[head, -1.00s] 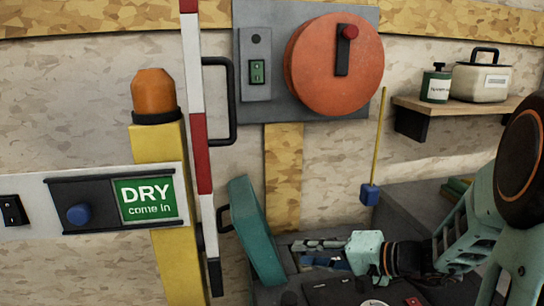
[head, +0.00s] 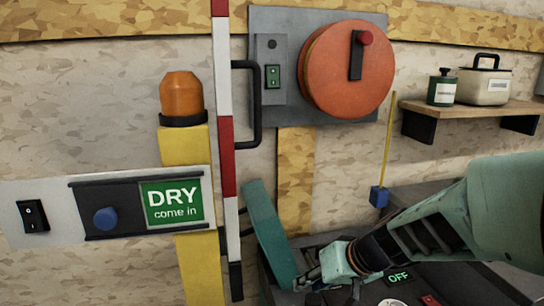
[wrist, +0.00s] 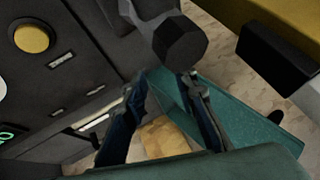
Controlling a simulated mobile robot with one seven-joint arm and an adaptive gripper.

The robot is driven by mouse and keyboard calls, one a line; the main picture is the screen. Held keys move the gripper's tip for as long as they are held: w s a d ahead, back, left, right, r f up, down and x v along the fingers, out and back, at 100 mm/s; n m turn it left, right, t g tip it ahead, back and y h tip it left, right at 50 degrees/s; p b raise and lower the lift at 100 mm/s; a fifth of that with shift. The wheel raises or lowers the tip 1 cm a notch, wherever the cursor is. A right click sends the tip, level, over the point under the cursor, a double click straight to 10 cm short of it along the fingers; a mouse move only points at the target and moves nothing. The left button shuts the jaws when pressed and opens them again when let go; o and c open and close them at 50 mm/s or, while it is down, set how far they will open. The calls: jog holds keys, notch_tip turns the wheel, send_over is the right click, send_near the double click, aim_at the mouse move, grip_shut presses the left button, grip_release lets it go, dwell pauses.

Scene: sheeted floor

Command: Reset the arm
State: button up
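My gripper (head: 308,284) is low in the head view, at the end of my teal arm. It points left and down over a dark machine top (head: 320,241), close to the lower end of a raised teal lid (head: 268,235). In the wrist view my gripper (wrist: 160,88) shows its two fingers apart with nothing held between them. The teal lid (wrist: 250,118) lies behind and beside the right finger there. I cannot tell whether the finger touches it.
A red-and-white barrier pole (head: 226,150) and yellow post (head: 200,265) stand at left, by a "DRY come in" panel (head: 172,203). An orange disc with lever (head: 330,80) and a shelf (head: 465,108) are on the wall.

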jog(key=shift+w+a+r+n+h, duration=0.1)
jog(key=shift+w+r+n+h, duration=0.1)
jog(key=shift+n+h, duration=0.1)
